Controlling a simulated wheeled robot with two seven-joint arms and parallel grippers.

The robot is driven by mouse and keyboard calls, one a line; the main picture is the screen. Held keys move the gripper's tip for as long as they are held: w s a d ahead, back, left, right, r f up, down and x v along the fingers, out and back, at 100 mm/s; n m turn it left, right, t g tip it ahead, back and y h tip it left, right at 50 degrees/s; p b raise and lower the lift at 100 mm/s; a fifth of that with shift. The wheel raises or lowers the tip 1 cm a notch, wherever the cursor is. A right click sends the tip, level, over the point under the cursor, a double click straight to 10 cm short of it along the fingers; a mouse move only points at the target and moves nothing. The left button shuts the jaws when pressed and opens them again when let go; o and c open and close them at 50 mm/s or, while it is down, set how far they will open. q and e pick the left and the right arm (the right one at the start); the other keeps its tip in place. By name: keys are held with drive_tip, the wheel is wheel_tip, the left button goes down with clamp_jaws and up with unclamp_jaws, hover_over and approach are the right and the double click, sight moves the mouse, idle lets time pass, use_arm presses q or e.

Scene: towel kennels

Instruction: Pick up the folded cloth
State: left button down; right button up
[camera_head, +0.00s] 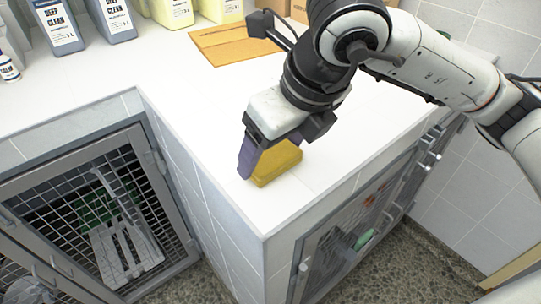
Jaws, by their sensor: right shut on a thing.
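A folded yellow cloth (280,164) lies at the near corner of the white counter (190,105). My right gripper (256,158) comes down over it from the upper right, its dark fingers at the cloth's left side. The gripper is shut on the cloth and hides part of it. The cloth appears at counter level; I cannot tell whether it is touching the counter. My left gripper is not in view.
An orange-brown folder (232,43) lies farther back on the counter. Bottles labelled Deep Clean (58,27) and yellow containers (172,12) stand along the back. Barred kennel doors (100,215) are below the counter. The counter's middle left is clear.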

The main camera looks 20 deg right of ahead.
sight(273, 156)
drive_tip(key=shift+r, duration=0.1)
wheel_tip(273, 156, up, 10)
idle(0.4)
